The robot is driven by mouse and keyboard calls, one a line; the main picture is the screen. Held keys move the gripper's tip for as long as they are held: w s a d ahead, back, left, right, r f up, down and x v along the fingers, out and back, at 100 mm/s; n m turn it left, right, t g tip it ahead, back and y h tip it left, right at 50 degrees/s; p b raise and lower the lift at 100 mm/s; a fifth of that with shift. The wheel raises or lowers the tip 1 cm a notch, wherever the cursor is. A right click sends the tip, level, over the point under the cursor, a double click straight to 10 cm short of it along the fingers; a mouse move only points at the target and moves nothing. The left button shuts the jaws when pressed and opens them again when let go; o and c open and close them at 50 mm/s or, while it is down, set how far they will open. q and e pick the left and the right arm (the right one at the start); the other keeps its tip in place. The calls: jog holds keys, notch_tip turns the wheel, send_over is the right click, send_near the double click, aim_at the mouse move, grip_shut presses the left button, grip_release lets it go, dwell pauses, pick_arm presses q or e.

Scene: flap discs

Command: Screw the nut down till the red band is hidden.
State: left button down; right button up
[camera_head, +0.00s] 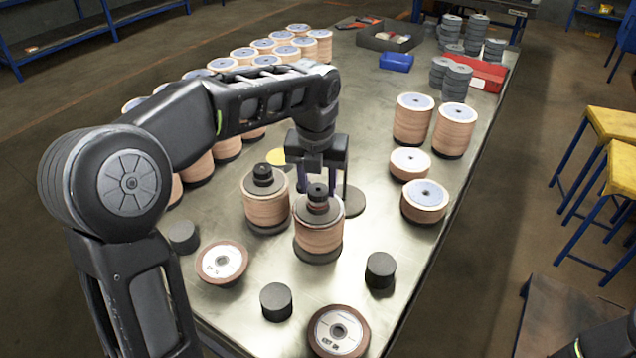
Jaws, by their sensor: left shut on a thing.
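A stack of tan flap discs (319,236) stands upright on the metal table, with a dark flange and a black nut (318,193) on top. My left gripper (318,186) reaches down from above, its fingers on either side of this nut, shut on it. The far parts of the fingers are partly hidden behind the nut. A second stack (266,208) with a similar black top (263,174) stands close by on the left. My right gripper is not in view.
A round base with a thin post (354,202) stands just behind the stack. Loose black cylinders (380,270) and discs lying flat (339,331) are in front. More disc stacks (413,119) stand right and back left. The table (375,225) is bare between them.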

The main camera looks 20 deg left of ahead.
pick_arm(q)
jog(key=shift+f, duration=0.25)
dwell(0.3)
jog(key=c, duration=0.7)
grip_release()
jog(key=shift+c, duration=0.2)
jog(key=shift+s+d+r+b, duration=0.1)
jog(key=shift+s+r+b, duration=0.1)
jog(key=shift+r, duration=1.1)
jog(key=shift+s+r+b, duration=0.1)
jog(key=shift+s+r, duration=0.1)
jog(key=shift+r, duration=1.05)
jog(key=shift+s+d+r+b, duration=0.1)
jog(key=shift+s+r, duration=0.1)
jog(key=shift+r, duration=1.1)
jog(key=shift+c, duration=0.4)
